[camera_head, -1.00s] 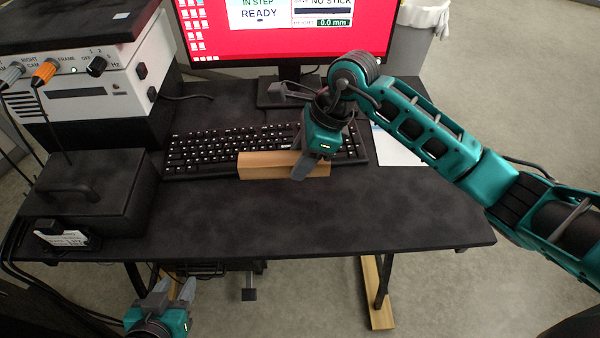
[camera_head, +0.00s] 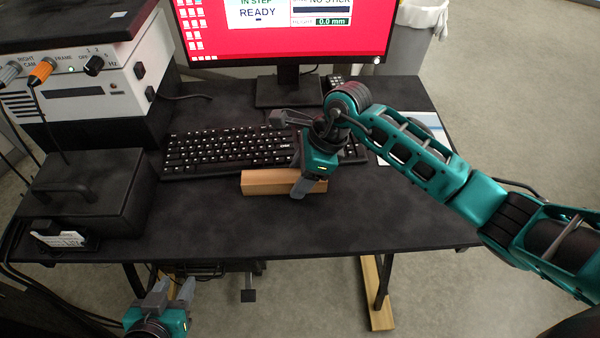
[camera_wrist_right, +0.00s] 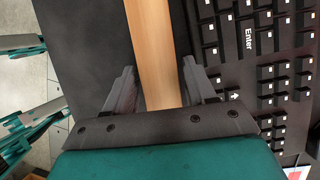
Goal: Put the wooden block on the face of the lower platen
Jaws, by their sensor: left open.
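The wooden block (camera_head: 262,182) is a pale bar lying crosswise just in front of the keyboard, at or near desk height; whether it touches the desk is unclear. My right gripper (camera_head: 300,187) is on the right part of the block. My left gripper (camera_head: 172,290) is open and empty, low at the left, below the desk's front edge. I cannot make out the lower platen in either view.
The keyboard (camera_head: 220,148) lies behind the block, before a monitor (camera_head: 290,25) with a red screen. A black box with a handle (camera_head: 90,195) and a white control unit (camera_head: 80,95) stand at the left. The desk's front (camera_head: 330,225) is clear.

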